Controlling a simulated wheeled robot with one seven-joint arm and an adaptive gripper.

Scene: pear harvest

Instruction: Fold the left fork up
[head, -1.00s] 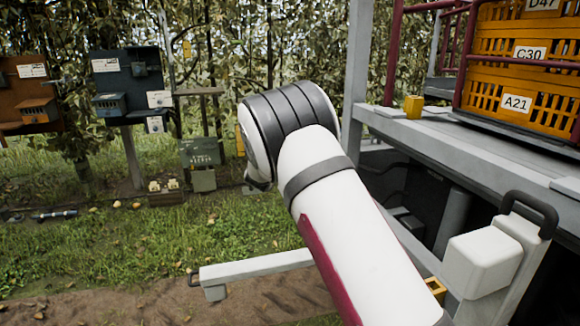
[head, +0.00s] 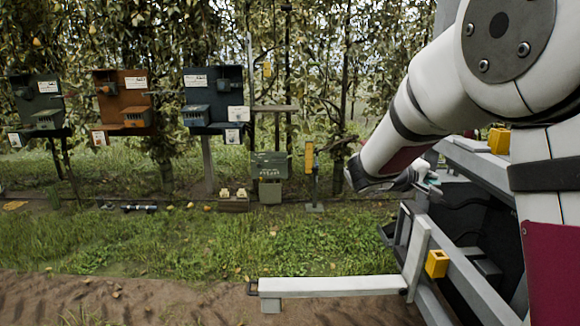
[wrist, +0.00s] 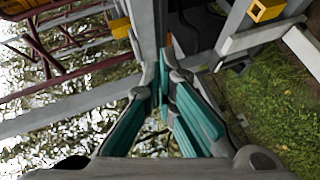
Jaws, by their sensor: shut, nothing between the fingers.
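The left fork (head: 335,287) is a pale grey beam. In the head view it lies level, low over the dirt, sticking out to the left from the foot of an upright grey bracket (head: 417,258) on the machine's frame. My gripper (head: 430,184) is mostly hidden behind my forearm in the head view, beside the frame and above the fork. In the wrist view my gripper (wrist: 161,84) shows teal fingers close together, with nothing seen between them. It appears apart from the fork.
Yellow blocks (head: 437,264) sit on the machine's grey frame, right of the fork. Several box stands (head: 213,100) and a green box (head: 269,165) stand at the back by the trees. Open grass (head: 200,240) lies left of and behind the fork.

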